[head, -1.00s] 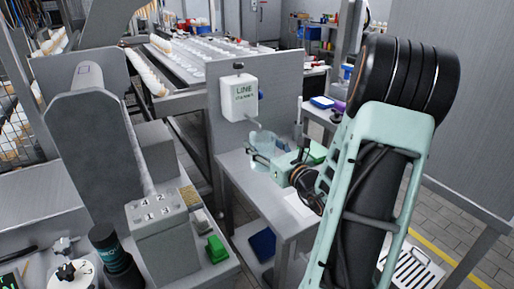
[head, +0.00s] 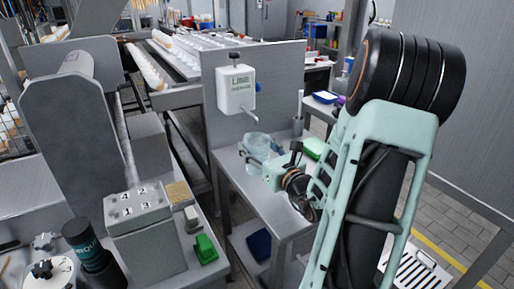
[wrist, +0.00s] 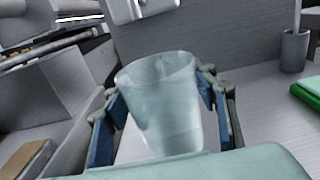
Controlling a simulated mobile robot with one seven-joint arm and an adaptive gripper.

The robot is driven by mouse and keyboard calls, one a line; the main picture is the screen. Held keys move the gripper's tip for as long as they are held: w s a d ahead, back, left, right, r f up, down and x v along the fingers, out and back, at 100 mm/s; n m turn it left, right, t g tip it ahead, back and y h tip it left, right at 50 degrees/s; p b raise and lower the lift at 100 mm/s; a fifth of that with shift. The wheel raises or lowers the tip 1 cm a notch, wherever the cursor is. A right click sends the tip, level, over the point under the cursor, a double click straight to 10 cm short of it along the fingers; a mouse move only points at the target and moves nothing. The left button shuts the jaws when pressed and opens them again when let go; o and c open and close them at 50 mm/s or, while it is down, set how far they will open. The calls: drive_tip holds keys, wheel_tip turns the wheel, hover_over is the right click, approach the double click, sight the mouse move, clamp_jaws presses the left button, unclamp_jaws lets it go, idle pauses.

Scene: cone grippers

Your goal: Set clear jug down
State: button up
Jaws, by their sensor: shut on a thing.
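The clear jug (wrist: 165,100) is see-through, wider at its rim, and stands between my fingers in the wrist view. My gripper (wrist: 165,112) is shut on it, with a blue-padded finger on each side. In the head view the jug (head: 257,146) is small, over the metal table (head: 246,183) and below the wall dispenser. My gripper (head: 258,160) reaches it from the right. The jug's lower part is hidden by my gripper, so I cannot tell whether its base touches the table.
A white dispenser (head: 237,91) with a spout hangs on the grey panel behind the jug. A grey cup (wrist: 295,50) and a green object (wrist: 307,97) are on the right of the table.

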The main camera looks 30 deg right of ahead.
sight(264, 151)
drive_tip(key=shift+a+f, duration=0.1)
drive_tip(key=shift+f, duration=0.05)
drive_tip(key=o, duration=1.5)
drive_tip(key=shift+o, duration=0.2)
drive_tip(key=shift+s+r, duration=0.1)
drive_tip(key=shift+r, duration=0.15)
drive_tip(key=s+p, duration=0.2)
drive_tip(key=s, duration=0.2)
drive_tip(key=s+p, duration=0.2)
drive_tip(key=s, duration=0.2)
drive_tip(key=shift+s+a+r, duration=0.15)
drive_tip(key=shift+s+r, duration=0.05)
drive_tip(key=shift+s, duration=0.05)
drive_tip(key=s+p, duration=0.2)
drive_tip(key=p, duration=0.4)
drive_tip(key=shift+s, duration=0.2)
drive_tip(key=shift+s+a+f+p, duration=0.2)
drive_tip(key=shift+s+p, duration=0.2)
drive_tip(key=shift+p, duration=0.4)
